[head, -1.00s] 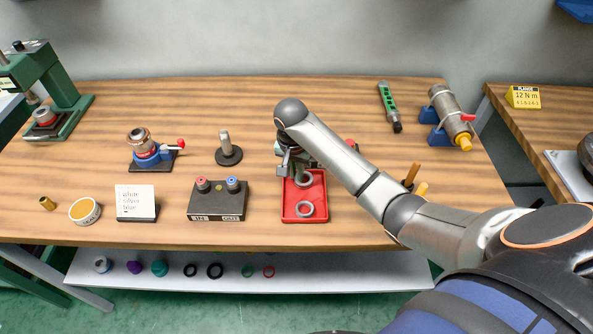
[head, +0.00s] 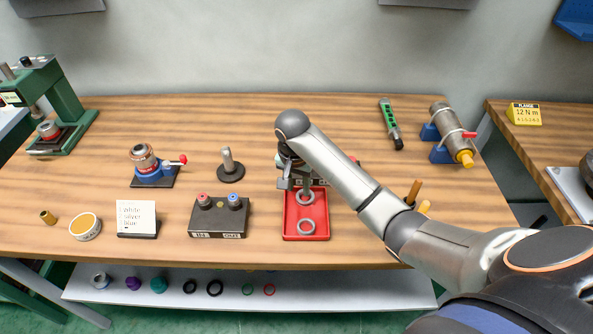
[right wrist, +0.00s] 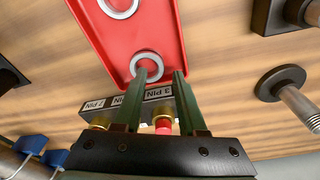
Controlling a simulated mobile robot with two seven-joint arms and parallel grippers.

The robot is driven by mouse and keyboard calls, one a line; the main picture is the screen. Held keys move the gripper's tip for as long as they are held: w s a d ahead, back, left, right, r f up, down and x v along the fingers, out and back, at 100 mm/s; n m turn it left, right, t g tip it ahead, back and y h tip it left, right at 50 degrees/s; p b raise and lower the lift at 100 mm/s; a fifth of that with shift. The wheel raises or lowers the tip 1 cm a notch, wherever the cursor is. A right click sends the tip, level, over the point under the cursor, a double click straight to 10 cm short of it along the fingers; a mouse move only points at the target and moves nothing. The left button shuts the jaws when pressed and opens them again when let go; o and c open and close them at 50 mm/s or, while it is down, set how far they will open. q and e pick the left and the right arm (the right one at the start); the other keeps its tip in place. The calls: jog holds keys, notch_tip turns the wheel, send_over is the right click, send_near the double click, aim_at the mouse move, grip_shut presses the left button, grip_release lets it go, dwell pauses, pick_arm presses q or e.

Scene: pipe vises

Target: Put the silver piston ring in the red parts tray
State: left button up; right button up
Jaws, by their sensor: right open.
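The red parts tray (head: 289,231) lies on the bench, right of middle in the head view, and shows in the right wrist view (right wrist: 97,42). Two silver rings lie in it: one silver ring (head: 306,203) near its far end, the other silver ring (head: 306,234) near its front end. I cannot tell which is the piston ring. My right gripper (right wrist: 158,75) is open in the right wrist view; its fingertips are near the far-end ring (right wrist: 147,53). In the head view my right arm partly hides the gripper and the tray's far end. My left gripper is not in view.
A labelled block (right wrist: 158,94) stands just behind the tray. A dark box with red and blue knobs (head: 219,218) stands left of the tray, and a post on a round base (head: 228,166) stands behind that box. Bare wood lies in front of the post.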

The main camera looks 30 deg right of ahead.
notch_tip(320, 180, up, 10)
jog(key=s+a, duration=0.1)
jog(key=shift+a, duration=0.15)
